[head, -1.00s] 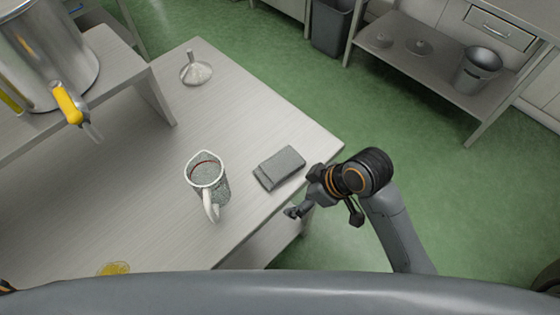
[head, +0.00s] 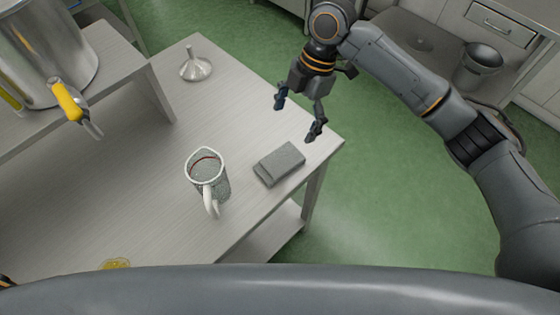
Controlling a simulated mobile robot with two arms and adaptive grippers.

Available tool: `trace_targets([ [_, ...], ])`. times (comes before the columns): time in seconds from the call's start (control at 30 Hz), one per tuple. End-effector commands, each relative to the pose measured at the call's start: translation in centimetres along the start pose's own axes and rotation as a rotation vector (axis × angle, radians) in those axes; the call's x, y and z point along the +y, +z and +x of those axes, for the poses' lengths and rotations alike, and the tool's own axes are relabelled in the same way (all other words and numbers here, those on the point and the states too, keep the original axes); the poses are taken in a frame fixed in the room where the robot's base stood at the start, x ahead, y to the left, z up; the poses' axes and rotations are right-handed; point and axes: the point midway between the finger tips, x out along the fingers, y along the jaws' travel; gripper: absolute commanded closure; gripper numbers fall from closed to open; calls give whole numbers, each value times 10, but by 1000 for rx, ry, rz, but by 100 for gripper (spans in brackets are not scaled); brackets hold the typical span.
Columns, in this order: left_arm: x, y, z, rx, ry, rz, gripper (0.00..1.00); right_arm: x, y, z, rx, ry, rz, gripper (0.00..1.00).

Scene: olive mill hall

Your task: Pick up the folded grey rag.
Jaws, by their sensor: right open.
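The folded grey rag (head: 279,164) lies flat near the right edge of the table (head: 120,200). My right gripper (head: 297,118) is open and empty. In the picture it is above the rag, toward the far right edge of the table, with its fingers pointing down and apart from the rag. How high it is over the table is hard to tell. My left gripper is not clearly in view; only a small dark and orange piece shows at the lower left edge.
A speckled jug (head: 208,180) with a white handle stands left of the rag. A funnel (head: 195,65) sits at the back. A steel tank with a yellow-handled tap (head: 66,101) stands on a raised shelf at left. A yellow patch (head: 116,264) shows at front left.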

Motion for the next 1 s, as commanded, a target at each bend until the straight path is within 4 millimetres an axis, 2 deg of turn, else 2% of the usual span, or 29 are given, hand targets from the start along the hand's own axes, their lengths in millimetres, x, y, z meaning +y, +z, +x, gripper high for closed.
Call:
trace_targets([
  [0.07, 0, 1, 0, -1, 0, 0, 100, 1, 3, -6, -6, -9, -15, 9],
  [0.17, 0, 1, -3, -2, 0, 0, 100, 1, 4, 0, -5, -17, -22, 9],
  [0.5, 0, 0, -15, -3, 0, -1, 100, 0, 3, 62, -3, -16, -21, 9],
  [0.77, 0, 0, -22, -4, 0, -1, 100, -1, 2, 82, -4, -15, -22, 9],
  [0.93, 0, -1, -37, -4, 0, -1, 100, -4, 0, 106, -4, -17, -20, 9],
  [1.0, 0, -1, -37, -3, 0, -1, 100, -3, 1, 117, -5, -15, -21, 9],
])
